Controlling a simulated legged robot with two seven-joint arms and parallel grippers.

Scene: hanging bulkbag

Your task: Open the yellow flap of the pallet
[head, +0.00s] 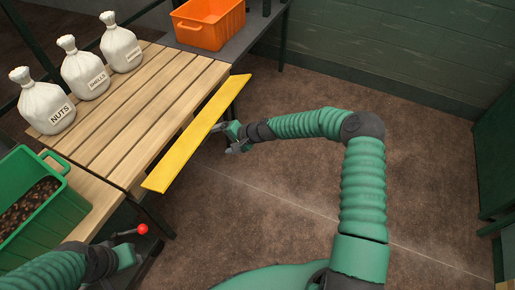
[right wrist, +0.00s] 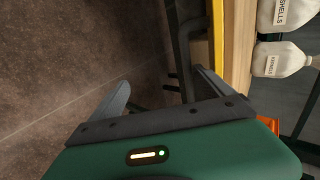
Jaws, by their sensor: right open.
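The yellow flap (head: 198,132) is a long narrow board along the right edge of the slatted wooden pallet (head: 130,115). I cannot tell its exact tilt. Its yellow edge also shows at the top of the right wrist view (right wrist: 218,38). My right gripper (head: 221,139) is open and empty, just right of the flap's middle, close to its outer edge. In the right wrist view its two fingers (right wrist: 163,92) stand wide apart, the right one close to the flap's side. Contact is not clear. My left gripper (head: 122,250) is at lower left; its fingers are hard to make out.
A lever with a red ball (head: 142,229) is beside my left gripper. White sacks (head: 85,74) stand along the pallet's left side. A green crate (head: 60,215) is at left, an orange crate (head: 210,25) at the back. The brown floor right of the pallet is clear.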

